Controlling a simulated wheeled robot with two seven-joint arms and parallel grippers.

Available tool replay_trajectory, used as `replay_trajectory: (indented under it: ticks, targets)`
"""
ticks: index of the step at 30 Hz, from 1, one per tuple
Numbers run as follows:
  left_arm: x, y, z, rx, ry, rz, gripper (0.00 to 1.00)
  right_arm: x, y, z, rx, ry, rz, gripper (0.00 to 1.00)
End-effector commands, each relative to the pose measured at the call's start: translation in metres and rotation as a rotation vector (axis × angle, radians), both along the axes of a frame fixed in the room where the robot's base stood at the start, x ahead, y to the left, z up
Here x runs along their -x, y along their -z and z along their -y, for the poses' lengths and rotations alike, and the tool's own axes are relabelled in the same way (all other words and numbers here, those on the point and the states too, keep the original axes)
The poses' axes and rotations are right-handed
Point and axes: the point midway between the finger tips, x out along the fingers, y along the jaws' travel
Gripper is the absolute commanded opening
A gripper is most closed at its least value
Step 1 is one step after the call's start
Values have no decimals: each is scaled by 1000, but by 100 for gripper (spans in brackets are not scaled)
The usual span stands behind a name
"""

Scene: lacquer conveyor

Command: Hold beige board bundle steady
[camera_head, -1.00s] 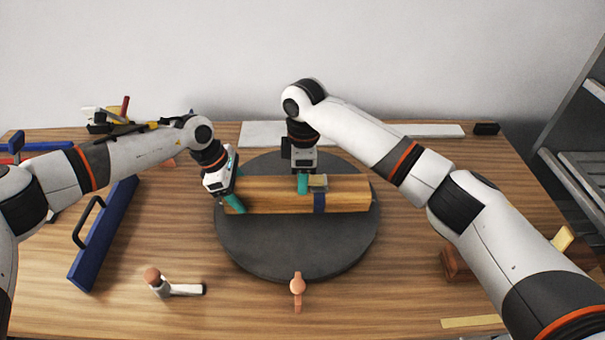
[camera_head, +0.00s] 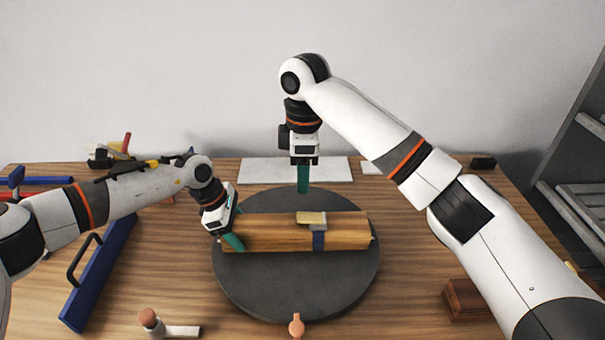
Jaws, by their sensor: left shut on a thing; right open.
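The beige board bundle (camera_head: 270,232) lies lengthwise across a dark round turntable (camera_head: 300,288). A blue strap (camera_head: 319,240) goes around it right of its middle, with a small tan piece (camera_head: 311,218) on top beside the strap. My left gripper (camera_head: 233,238) is shut on the left end of the bundle. My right gripper (camera_head: 303,182) is open and empty, pointing down above the far side of the turntable, clear of the bundle. The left fingers hide part of the bundle's left end.
A blue bar with a black handle (camera_head: 98,275) lies at left. A round-headed tool (camera_head: 152,322) lies at front left. A white panel (camera_head: 262,170) lies behind the turntable. A brown block (camera_head: 466,300) is at right. Grey shelving (camera_head: 575,190) stands beyond the right edge.

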Motion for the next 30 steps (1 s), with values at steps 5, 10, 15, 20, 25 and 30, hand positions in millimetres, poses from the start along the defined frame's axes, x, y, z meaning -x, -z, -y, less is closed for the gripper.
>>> replay_trajectory:
  ticks: [5, 10, 15, 20, 25, 30]
  targets:
    - [0, 0, 0, 0, -1, 1, 68, 0, 0, 0, 0, 0, 0, 51]
    - [0, 0, 0, 0, -1, 0, 89, 0, 0, 0, 0, 0, 0, 51]
    - [0, 0, 0, 0, -1, 0, 89, 0, 0, 0, 0, 0, 0, 51]
    - [-1, -6, -2, 1, -1, 2, 89, 0, 0, 0, 0, 0, 0, 51]
    - [-1, -32, -12, 1, -2, 3, 89, 0, 0, 0, 0, 0, 0, 51]
    - [-1, -67, -25, 1, -1, 4, 89, 0, 0, 0, 0, 0, 0, 51]
